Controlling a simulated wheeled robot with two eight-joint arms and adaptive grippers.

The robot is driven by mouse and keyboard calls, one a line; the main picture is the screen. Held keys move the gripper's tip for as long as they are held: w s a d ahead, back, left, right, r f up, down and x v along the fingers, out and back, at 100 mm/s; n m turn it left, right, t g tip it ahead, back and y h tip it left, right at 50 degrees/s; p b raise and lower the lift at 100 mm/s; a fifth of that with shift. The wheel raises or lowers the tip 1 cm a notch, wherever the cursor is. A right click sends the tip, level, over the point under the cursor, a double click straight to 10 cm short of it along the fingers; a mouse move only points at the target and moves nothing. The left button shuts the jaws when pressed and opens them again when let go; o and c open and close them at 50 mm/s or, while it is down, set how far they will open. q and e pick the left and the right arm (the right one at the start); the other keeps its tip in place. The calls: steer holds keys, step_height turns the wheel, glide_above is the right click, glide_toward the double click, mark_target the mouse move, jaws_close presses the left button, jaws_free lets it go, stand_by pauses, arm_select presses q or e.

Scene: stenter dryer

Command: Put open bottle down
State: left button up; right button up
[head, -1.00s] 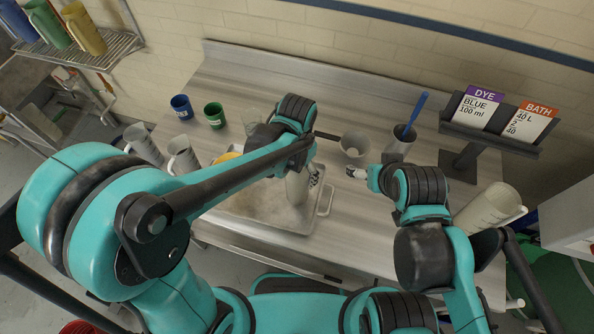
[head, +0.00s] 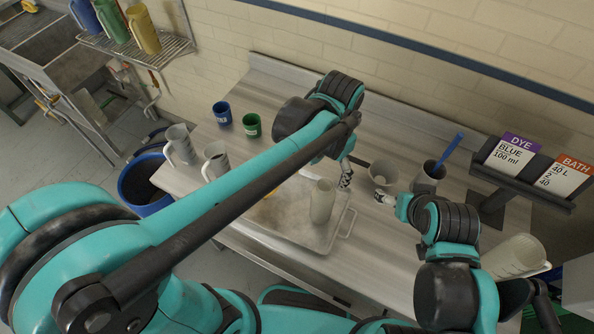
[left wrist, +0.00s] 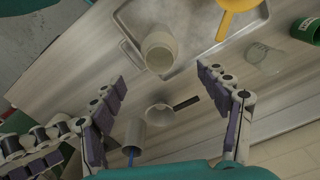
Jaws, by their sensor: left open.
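The pale open bottle (head: 321,203) stands upright on the metal tray (head: 283,236), near its right side. In the left wrist view the bottle (left wrist: 160,50) shows from above, its round mouth uncapped. My left gripper (head: 345,176) is just to the right of and behind the bottle in the head view, apart from it. In the left wrist view its two fingers (left wrist: 160,80) are spread wide with nothing between them. My right gripper (head: 384,198) is over the bench, right of the tray; its jaws are too small to judge.
A funnel-like cup (head: 382,174) and a grey beaker with a blue stick (head: 428,178) stand behind my right gripper. Blue (head: 222,113) and green (head: 252,125) cups and two grey jugs (head: 215,160) are left. A card stand (head: 520,185) is at right.

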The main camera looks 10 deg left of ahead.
arm_select(q)
steer(key=s+a+n+t, duration=0.2)
steer(key=a+n+t, duration=0.1)
steer(key=a, duration=0.6)
steer(key=s+a+r+n+t, duration=0.1)
steer(key=s+a+n+t, duration=0.2)
steer(key=a, duration=0.6)
steer(key=shift+s+n+t, duration=0.15)
steer(key=shift+n+t, duration=0.45)
steer(key=shift+n, duration=0.2)
step_height(320, 180, down, 15)
steer(key=b, duration=1.5)
steer(key=shift+f, duration=0.1)
